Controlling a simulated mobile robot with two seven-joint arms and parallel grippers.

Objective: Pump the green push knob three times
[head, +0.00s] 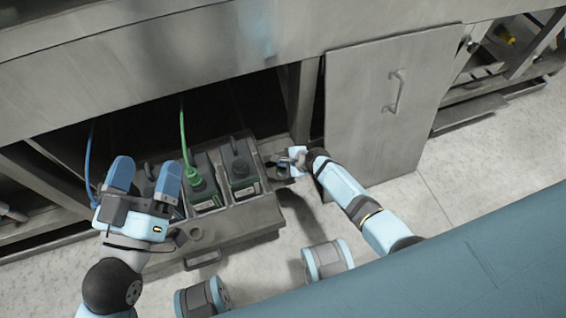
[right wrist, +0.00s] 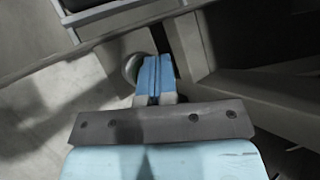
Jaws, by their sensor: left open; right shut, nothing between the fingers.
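My right gripper (head: 284,160) is beside the right end of the grey tray, with its fingers shut and empty. In the right wrist view its blue fingers (right wrist: 155,72) are pressed together. In the head view no green knob shows clearly at the right gripper. My left gripper (head: 146,176) is open, with its fingers spread above the left part of the tray.
The pulled-out tray (head: 240,222) holds several grey containers. A blue hose (head: 90,150) hangs left. A grey cabinet door (head: 375,120) stands right of the opening, close to my right arm.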

